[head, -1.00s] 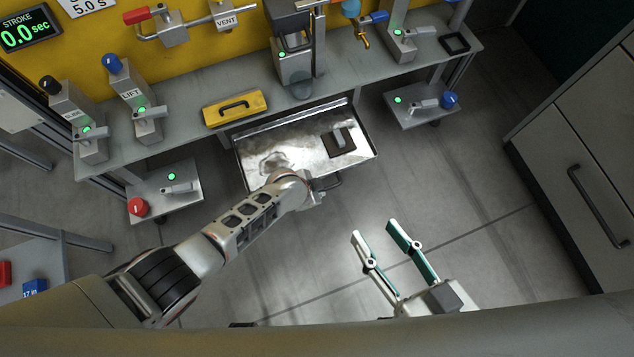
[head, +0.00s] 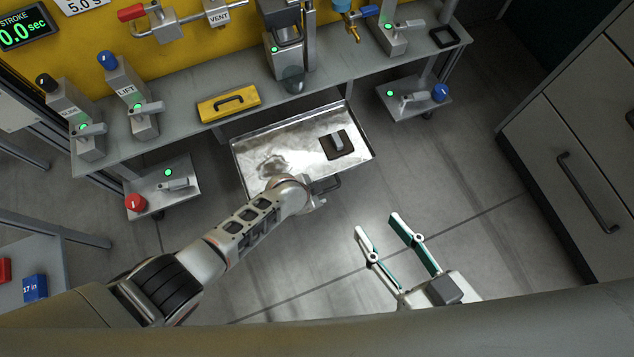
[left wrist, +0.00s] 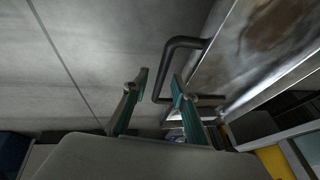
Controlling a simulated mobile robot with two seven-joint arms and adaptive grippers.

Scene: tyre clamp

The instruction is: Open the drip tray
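The drip tray (head: 262,132) is a shiny metal drawer standing out from under the bench, with a wet-looking patch in it. Its dark bar handle (head: 335,184) is on the front side; it also shows in the left wrist view (left wrist: 158,92). My left gripper (left wrist: 160,78) is open, with the handle's bar showing between its fingertips; I cannot tell if they touch it. In the head view my left wrist mostly hides that gripper near the tray's front. My right gripper (head: 376,224) is open and empty above the floor at lower right.
A dark pad with a grey block (head: 338,143) lies in the tray. The bench (head: 330,72) carries a yellow box (head: 229,103) and several lever stations. Low side carts stand left (head: 160,190) and right (head: 415,103). A drawer cabinet (head: 585,150) is at right. The floor in front is clear.

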